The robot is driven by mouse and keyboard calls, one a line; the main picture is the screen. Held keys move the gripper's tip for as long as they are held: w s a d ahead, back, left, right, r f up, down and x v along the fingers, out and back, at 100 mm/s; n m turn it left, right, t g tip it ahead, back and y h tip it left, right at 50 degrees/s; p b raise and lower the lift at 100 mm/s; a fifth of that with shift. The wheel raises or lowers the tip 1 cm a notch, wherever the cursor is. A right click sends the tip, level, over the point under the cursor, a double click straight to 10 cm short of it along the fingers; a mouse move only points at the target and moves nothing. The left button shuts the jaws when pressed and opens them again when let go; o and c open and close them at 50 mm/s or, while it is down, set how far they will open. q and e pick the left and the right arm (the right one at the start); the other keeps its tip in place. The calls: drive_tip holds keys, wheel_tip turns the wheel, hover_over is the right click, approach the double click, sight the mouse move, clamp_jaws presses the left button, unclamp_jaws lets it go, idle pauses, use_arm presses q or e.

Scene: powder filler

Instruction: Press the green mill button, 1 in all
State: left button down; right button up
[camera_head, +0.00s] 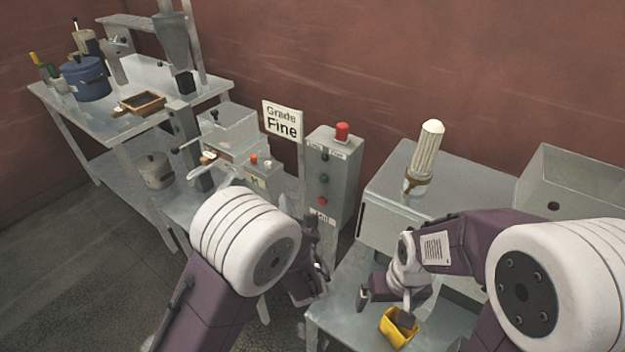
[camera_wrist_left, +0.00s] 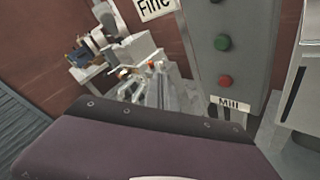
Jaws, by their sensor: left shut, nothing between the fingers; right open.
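The mill control box (camera_head: 341,165) is a grey upright box on a post, with a Mill label below it. The green button (camera_head: 324,179) sits on its front between a dark knob above and a red button (camera_head: 322,201) below. The green button also shows in the left wrist view (camera_wrist_left: 222,42), unobstructed. My left gripper (camera_head: 318,262) is shut and empty, in front of and below the box, apart from the button. My right gripper (camera_head: 385,304) is open over the bench at the right, close to a yellow scoop-like container (camera_head: 398,327).
A Grade Fine sign (camera_head: 283,121) stands left of the box, beside grey machinery (camera_head: 228,135). A red mushroom-shaped button (camera_head: 342,131) tops the box. A white ribbed cylinder (camera_head: 426,155) stands on the right cabinet. A blue pot (camera_head: 86,79) stands on the back-left table.

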sight(323, 179)
use_arm(q)
drive_tip(key=w+d, duration=0.5)
drive_tip(key=d, duration=0.3)
drive_tip(key=shift+w+f+m+h, duration=0.4)
drive_tip(key=shift+f, duration=0.05)
idle(2.2)
drive_tip(key=shift+w+d, duration=0.25)
drive_tip(key=shift+w, duration=0.1)
drive_tip(key=shift+w+d, duration=0.25)
drive_tip(key=shift+w, duration=0.05)
idle(0.6)
idle(0.4)
drive_tip(key=shift+s+a, duration=0.5)
drive_tip(key=shift+s, duration=0.2)
